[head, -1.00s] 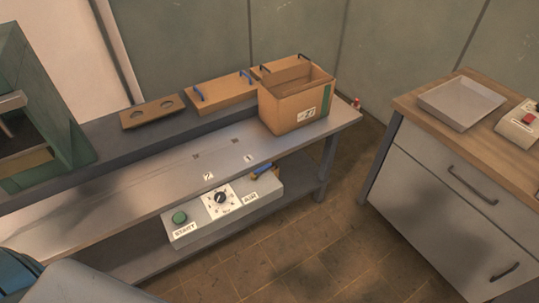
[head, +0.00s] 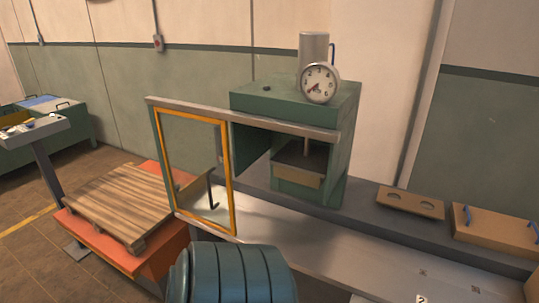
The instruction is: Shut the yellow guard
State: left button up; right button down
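The yellow guard (head: 228,178) is an upright yellow frame around a see-through pane. It hangs under a grey rail (head: 240,120) that runs across the front of the green machine (head: 293,97). The guard is at the left part of the rail, left of the machine's opening, which stands uncovered. A black handle (head: 211,190) shows at the guard's right side. Inside the opening are a vertical rod and a tan block (head: 298,178). Neither of my grippers is in view.
A round gauge (head: 319,83) sits on the machine. A wooden pallet (head: 125,203) on an orange platform (head: 160,257) stands left of the guard. A board with two holes (head: 410,203) and a brown box (head: 497,230) lie on the bench at right. The bench front (head: 370,262) is clear.

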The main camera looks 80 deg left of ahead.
aim_at(224, 124)
jog(key=u, duration=3)
